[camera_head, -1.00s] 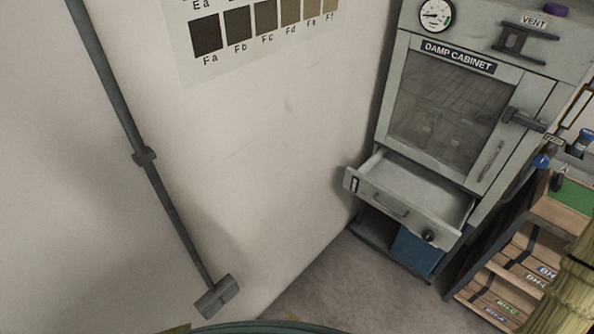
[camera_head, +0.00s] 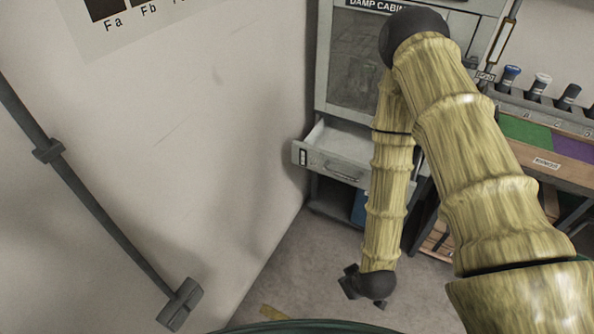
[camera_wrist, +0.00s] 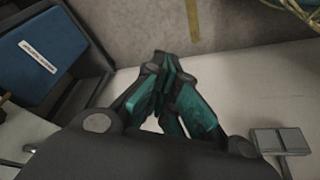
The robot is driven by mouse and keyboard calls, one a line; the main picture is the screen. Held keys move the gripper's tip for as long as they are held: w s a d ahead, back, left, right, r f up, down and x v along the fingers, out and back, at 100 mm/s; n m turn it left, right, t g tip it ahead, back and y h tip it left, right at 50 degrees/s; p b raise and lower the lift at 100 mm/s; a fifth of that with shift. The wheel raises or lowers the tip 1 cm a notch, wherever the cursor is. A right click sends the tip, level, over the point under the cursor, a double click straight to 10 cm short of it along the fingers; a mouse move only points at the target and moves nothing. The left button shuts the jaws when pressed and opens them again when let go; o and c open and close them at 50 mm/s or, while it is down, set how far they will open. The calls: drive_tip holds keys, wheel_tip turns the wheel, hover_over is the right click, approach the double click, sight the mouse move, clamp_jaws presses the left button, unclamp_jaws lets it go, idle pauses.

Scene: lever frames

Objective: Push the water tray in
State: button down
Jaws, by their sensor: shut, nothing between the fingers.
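The water tray (camera_head: 327,163) is a grey drawer low on the damp cabinet (camera_head: 360,60). It stands pulled out, with a handle on its front; my arm hides its right end. My gripper (camera_head: 365,287) hangs below and in front of the tray in the head view, apart from it, with its fingers hard to make out. In the wrist view my gripper (camera_wrist: 164,68) has its green-padded fingers together, with nothing seen between them.
A blue bin (camera_wrist: 40,60) sits under the tray. Bare floor (camera_head: 300,270) lies in front.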

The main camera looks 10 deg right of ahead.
drive_tip(key=w+a+f+n+t+y+b, duration=0.1)
drive_tip(key=w+a+n+t+b, duration=0.1)
drive_tip(key=w+b, duration=0.3)
drive_tip(key=w+a+f+n+t+b, duration=0.2)
drive_tip(key=w+n+b, duration=0.1)
drive_tip(key=w, duration=0.4)
drive_tip(key=n+t+y+b, duration=0.1)
drive_tip(key=n+t+b, duration=0.95)
drive_tip(key=b, duration=0.85)
approach(296, 151)
drive_tip(key=w+a, duration=0.2)
drive_tip(key=w, duration=0.1)
drive_tip(key=shift+w+d+r+g+b, duration=0.3)
drive_tip(key=shift+w+d+g+b, duration=0.05)
drive_tip(key=shift+w+d, duration=0.35)
